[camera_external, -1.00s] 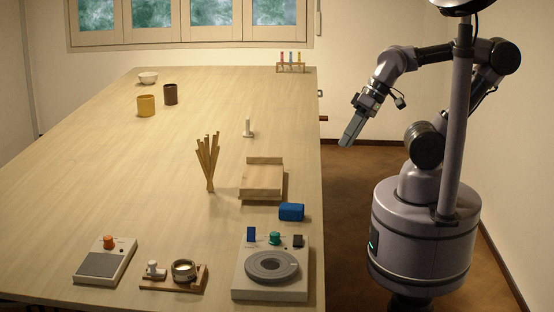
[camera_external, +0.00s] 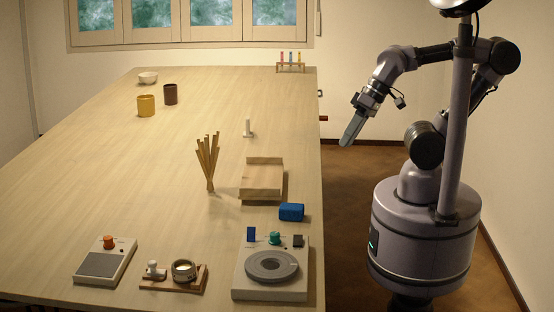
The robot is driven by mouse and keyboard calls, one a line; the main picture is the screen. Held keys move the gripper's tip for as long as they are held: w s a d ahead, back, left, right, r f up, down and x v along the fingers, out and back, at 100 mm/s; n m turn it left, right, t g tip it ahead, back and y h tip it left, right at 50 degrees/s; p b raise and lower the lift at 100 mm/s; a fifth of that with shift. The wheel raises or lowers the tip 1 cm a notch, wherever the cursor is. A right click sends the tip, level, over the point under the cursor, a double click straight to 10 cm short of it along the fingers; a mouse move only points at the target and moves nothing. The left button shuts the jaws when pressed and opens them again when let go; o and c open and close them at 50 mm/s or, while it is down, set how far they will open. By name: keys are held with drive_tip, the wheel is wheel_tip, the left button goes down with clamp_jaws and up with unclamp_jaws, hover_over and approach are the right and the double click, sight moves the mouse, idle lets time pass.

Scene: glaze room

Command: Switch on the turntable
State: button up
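The turntable (camera_external: 270,282) is a pale box with a grey ring-shaped disc (camera_external: 272,266) on top, at the near right corner of the table. Along its back edge are a blue upright piece (camera_external: 251,235), a green knob (camera_external: 273,239) and a dark block (camera_external: 298,240). My gripper (camera_external: 350,133) hangs in the air off the table's right edge, pointing down, well behind and to the right of the turntable. It touches nothing. Its fingers overlap in this view, so the gap between them cannot be made out.
A blue block (camera_external: 291,212) and a wooden tray (camera_external: 262,190) lie behind the turntable. To its left are a wooden board (camera_external: 158,284) with a round tin and a pale device with an orange knob (camera_external: 109,242). Sticks (camera_external: 208,165) stand mid-table.

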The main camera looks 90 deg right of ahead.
drive_tip(key=shift+n+g, duration=0.5)
drive_tip(key=shift+g, duration=0.1)
drive_tip(key=w+a+r+p, duration=0.2)
drive_tip(key=r, duration=0.1)
drive_tip(key=shift+w+a, duration=0.15)
drive_tip(key=shift+w, duration=0.25)
clamp_jaws()
drive_tip(key=w+a+r+n+g+p, duration=0.1)
drive_tip(key=w+a+r+g+p, duration=0.2)
drive_tip(key=w+a, duration=0.4)
drive_tip(key=w+a+f+n+h+p, duration=0.1)
drive_tip(key=a+f+p, duration=0.1)
drive_tip(key=a+f, duration=0.2)
drive_tip(key=w+a+f+n+g+h+p, duration=0.1)
drive_tip(key=a+f, duration=0.3)
drive_tip(key=a, duration=0.6)
drive_tip(key=shift+w+a+g+h+p, duration=0.2)
drive_tip(key=shift+w+g+h+p, duration=0.1)
drive_tip(key=shift+w+h+p, duration=0.35)
drive_tip(key=shift+w, duration=0.1)
